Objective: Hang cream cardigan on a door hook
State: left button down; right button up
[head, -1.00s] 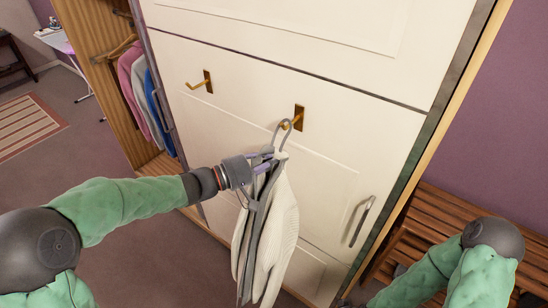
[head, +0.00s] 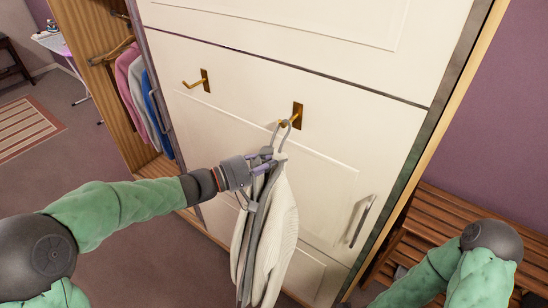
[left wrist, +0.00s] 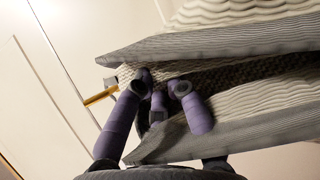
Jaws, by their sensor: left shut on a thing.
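The cream cardigan (head: 283,222) hangs on a grey hanger (head: 254,222) in front of the pale door. My left gripper (head: 264,160) is shut at the top of the hanger, by the cardigan's neck. The hanger's wire hook meets the tip of the right brass door hook (head: 298,114); I cannot tell whether it bears on it. The left door hook (head: 205,80) is empty. In the left wrist view, the fingers (left wrist: 160,88) sit at the cardigan's neck (left wrist: 205,68), with the brass hook (left wrist: 101,95) beside them. My right gripper is out of view.
The pale door (head: 235,130) has a metal handle (head: 361,221) low on its right. An open wardrobe with hanging clothes (head: 145,95) stands at the left. A slatted wooden bench (head: 430,215) stands at the right, near my right arm.

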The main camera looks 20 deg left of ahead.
pick_arm(q)
jog(key=c, duration=1.2)
grip_release()
jog(key=shift+f, duration=0.1)
jog(key=shift+f+b, duration=0.3)
jog(key=shift+b, duration=0.2)
jog(key=shift+f+b, duration=0.6)
jog(key=shift+b, duration=0.15)
jog(key=shift+a, duration=0.1)
jog(key=f+b+v, duration=0.1)
jog(key=b+v, duration=0.3)
jog(key=v, duration=0.9)
jog(key=shift+b, duration=0.4)
dwell(1.2)
